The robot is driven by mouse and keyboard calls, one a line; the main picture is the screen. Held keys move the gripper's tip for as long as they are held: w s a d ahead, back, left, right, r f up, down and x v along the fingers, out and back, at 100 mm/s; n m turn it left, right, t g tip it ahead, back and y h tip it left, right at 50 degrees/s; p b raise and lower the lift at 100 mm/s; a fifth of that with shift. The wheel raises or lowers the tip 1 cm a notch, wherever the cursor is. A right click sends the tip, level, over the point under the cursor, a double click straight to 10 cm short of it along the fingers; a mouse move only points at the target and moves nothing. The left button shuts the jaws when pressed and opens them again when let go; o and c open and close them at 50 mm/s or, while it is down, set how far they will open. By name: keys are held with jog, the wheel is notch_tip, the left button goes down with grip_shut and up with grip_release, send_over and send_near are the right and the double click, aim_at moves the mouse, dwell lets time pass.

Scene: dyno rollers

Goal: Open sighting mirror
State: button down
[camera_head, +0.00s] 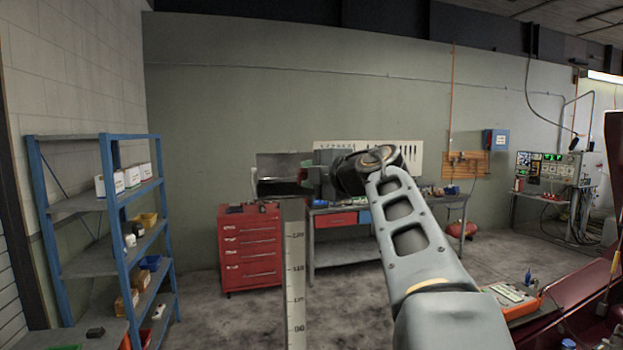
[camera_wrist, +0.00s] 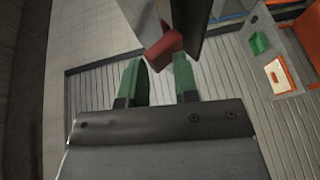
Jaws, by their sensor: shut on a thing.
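The sighting mirror (camera_head: 278,166) is a dark, reflective rectangular panel on top of a grey post with a printed scale (camera_head: 294,265), near the middle of the head view. In the wrist view, its grey panel (camera_wrist: 187,14) stands just beyond my fingers, with a red handle (camera_wrist: 163,45) at its lower edge. In the head view, my gripper (camera_head: 307,164) is at the mirror's right side, partly hidden by my arm.
A blue shelf rack (camera_head: 110,230) stands at the left. Behind the post are a red drawer cabinet (camera_head: 249,250) and a workbench (camera_head: 345,252). An orange case (camera_head: 515,299) lies at the lower right. Open floor lies between the rack and cabinet.

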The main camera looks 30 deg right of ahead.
jog(key=shift+w+d+f, duration=0.1)
jog(key=shift+w, duration=0.1)
jog(key=c, duration=1.1)
grip_release()
jog(key=shift+w, duration=0.1)
jog(key=shift+f, duration=0.1)
jog(key=b+v, duration=0.3)
jog(key=v, duration=1.1)
jog(key=shift+b, duration=0.4)
jog(key=shift+r, duration=0.2)
